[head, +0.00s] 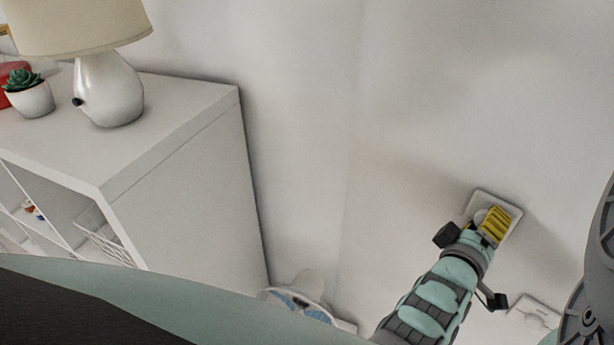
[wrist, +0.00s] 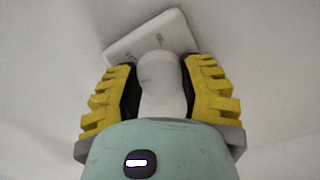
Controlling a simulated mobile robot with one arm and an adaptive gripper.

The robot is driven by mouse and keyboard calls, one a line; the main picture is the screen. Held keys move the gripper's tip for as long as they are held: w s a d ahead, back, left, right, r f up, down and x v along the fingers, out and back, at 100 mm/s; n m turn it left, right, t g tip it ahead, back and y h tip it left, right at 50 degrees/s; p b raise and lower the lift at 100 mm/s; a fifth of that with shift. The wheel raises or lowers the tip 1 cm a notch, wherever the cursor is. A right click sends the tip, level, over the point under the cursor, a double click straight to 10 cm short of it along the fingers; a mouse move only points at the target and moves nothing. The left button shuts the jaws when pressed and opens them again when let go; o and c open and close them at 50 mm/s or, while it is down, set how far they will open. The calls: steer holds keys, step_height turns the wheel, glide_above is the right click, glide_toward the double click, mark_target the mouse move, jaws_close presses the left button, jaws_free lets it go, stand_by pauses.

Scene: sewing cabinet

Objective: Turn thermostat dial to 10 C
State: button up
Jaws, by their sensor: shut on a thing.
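The thermostat is a white square plate (wrist: 130,40) on the pale wall, with a round white dial (wrist: 162,85) standing out from it. Small dark marks show on the plate just above the dial, too small to read. In the wrist view, the yellow fingers of my gripper (wrist: 162,95) sit on both sides of the dial, shut on it. In the head view, my gripper (head: 487,222) reaches the thermostat plate (head: 512,211) at the right and hides most of the dial. The dial's setting cannot be read.
A second white wall fitting (head: 537,312) is below and right of the thermostat. A white cabinet (head: 185,185) stands at the left, bearing a lamp (head: 108,90) and a potted succulent (head: 32,98). A white and blue object (head: 300,298) is low by the wall. The wall between is bare.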

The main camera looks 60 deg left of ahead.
mark_target(514, 172)
steer(key=shift+f+n+b, duration=0.15)
steer(key=shift+n+b, duration=0.25)
steer(key=shift+n, duration=1.7)
steer(key=o, duration=1.3)
steer(key=shift+c, duration=0.2)
steer(key=shift+r, duration=0.2)
steer(key=shift+a+r, duration=0.1)
steer(key=shift+r, duration=4.85)
